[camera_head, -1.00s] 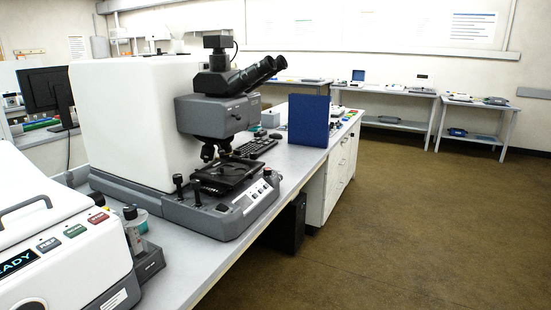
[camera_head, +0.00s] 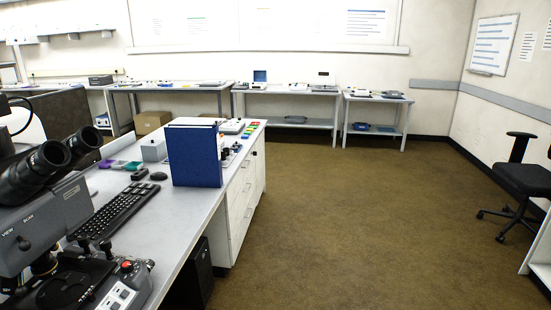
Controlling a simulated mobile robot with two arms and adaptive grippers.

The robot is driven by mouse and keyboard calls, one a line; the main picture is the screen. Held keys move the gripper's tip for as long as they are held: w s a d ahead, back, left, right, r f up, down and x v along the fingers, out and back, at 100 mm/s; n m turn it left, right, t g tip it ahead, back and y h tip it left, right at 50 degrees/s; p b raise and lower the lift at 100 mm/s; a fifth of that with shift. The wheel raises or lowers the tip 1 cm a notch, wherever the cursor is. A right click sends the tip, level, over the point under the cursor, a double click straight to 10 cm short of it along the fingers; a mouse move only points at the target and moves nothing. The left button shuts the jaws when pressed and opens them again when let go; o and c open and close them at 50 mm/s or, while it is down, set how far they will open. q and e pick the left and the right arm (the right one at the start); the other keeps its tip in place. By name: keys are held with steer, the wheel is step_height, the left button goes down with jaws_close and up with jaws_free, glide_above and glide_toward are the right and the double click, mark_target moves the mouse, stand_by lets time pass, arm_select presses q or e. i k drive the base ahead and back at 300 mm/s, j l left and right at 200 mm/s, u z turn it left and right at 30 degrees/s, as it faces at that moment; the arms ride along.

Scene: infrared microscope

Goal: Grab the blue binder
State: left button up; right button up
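The blue binder (camera_head: 194,157) stands upright on the long grey bench (camera_head: 150,215), close to its right edge. Its broad blue face is toward me, and white pages show along its top. Nothing is touching it from my side. Neither of my grippers shows in this view.
The microscope (camera_head: 45,200) fills the lower left, with a black keyboard (camera_head: 112,210) and mouse (camera_head: 158,176) between it and the binder. A grey box (camera_head: 153,150) sits left of the binder. Brown floor (camera_head: 350,220) is open to the right. A black chair (camera_head: 520,180) stands at far right.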

mark_target(195, 158)
steer(key=i+l+u, duration=0.15)
steer(key=i, duration=0.6)
steer(key=i+l+u, duration=0.15)
steer(key=i, duration=0.55)
